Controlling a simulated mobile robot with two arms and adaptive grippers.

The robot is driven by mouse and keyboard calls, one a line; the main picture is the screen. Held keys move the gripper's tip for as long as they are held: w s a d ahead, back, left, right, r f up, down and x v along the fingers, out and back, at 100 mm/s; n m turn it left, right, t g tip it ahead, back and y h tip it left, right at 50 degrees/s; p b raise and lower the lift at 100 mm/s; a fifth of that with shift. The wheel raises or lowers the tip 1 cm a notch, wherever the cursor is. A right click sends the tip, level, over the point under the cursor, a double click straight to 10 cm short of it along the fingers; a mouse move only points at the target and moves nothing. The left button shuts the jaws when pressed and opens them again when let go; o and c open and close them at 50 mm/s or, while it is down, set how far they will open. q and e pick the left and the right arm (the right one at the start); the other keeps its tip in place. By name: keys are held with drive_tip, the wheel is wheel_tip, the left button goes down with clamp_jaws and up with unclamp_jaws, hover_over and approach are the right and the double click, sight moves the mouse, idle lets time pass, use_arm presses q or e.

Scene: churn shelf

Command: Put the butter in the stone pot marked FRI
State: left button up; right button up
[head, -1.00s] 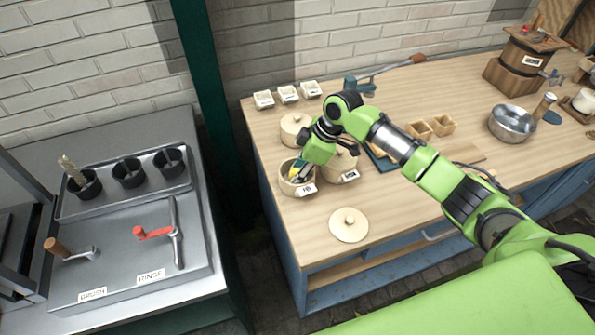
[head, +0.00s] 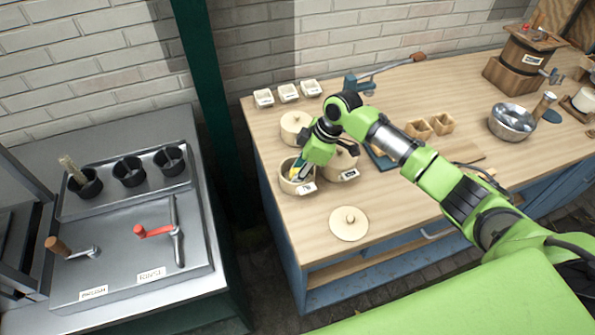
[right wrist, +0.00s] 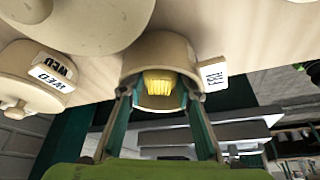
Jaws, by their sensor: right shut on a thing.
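The stone pot marked FRI (head: 290,186) stands uncovered near the left front of the wooden table. It also shows in the right wrist view (right wrist: 130,65), with its label (right wrist: 212,74) on the side. My right gripper (head: 299,176) reaches down into the pot's mouth. In the right wrist view its two fingers (right wrist: 160,95) are at either side of the yellow butter (right wrist: 165,80), shut on it. The butter is inside the pot's mouth. Its contact with the pot floor is hidden. My left gripper is not in view.
A loose round lid (head: 349,224) lies in front of the pot. Two lidded pots stand close by, one behind (head: 294,126) and one to the right (head: 347,163). A metal bowl (head: 512,122) is farther right.

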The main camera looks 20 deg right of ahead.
idle(0.3)
drive_tip(key=o, duration=1.1)
drive_tip(key=c, duration=0.4)
drive_tip(key=shift+r, duration=0.1)
drive_tip(key=shift+d+r+p, duration=0.25)
drive_tip(key=shift+r+p, duration=0.45)
drive_tip(key=shift+p, duration=0.15)
drive_tip(key=p+v, duration=0.8)
drive_tip(key=shift+s+d+r, duration=0.1)
drive_tip(key=shift+s+r, duration=0.1)
drive_tip(key=shift+r, duration=0.05)
